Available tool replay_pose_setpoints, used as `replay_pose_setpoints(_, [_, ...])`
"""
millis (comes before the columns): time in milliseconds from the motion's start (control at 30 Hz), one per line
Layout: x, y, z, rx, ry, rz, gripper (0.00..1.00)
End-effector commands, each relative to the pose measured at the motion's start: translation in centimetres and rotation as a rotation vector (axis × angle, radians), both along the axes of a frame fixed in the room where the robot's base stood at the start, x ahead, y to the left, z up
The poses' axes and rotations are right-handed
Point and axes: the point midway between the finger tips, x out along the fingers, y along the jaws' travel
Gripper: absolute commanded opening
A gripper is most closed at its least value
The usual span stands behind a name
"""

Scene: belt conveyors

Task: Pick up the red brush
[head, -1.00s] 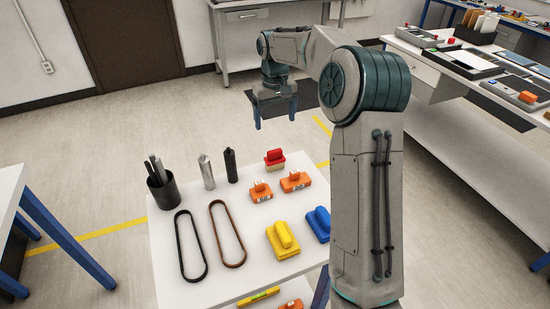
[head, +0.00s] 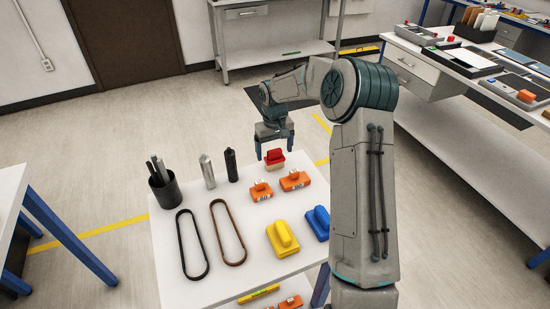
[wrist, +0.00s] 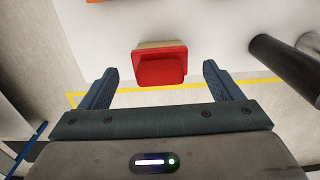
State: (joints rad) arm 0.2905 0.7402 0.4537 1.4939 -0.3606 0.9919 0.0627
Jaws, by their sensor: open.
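The red brush (head: 274,157) has a red top and a pale base, and stands at the back edge of the white table (head: 170,262). My gripper (head: 274,149) is open and empty above and behind it, its two blue fingers pointing down. In the wrist view the red brush (wrist: 161,68) appears ahead of and between the open fingers of my gripper (wrist: 160,80). The fingers do not appear to touch it. How high the fingertips are above the table is hard to tell.
Two orange blocks (head: 261,191) stand just in front of the brush. A dark bottle (head: 231,165) and a grey bottle (head: 207,171) stand to its left. A yellow brush (head: 282,239), a blue one (head: 318,222), two belt loops (head: 228,232) and a black cup (head: 164,189) share the table.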

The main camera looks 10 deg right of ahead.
Motion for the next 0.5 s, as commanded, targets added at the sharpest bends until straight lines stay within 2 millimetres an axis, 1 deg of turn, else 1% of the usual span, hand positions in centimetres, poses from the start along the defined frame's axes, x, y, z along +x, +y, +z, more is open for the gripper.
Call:
replay_pose_setpoints(33, [-0.03, -0.02, -0.63, 0.0, 0.003, 0.0, 0.85])
replay_pose_setpoints(133, [0.02, -0.01, -1.39, -0.001, 0.0, 0.001, 0.85])
replay_pose_setpoints(367, [0.04, 0.0, -1.61, -0.001, -0.001, 0.0, 0.85])
replay_pose_setpoints(400, [0.04, 0.0, -1.6, -0.001, -0.001, 0.001, 0.8])
replay_pose_setpoints(467, [0.04, 0.01, -1.6, -0.001, -0.001, 0.001, 0.63])
replay_pose_setpoints(500, [0.04, 0.01, -1.6, -0.001, -0.001, 0.001, 0.52])
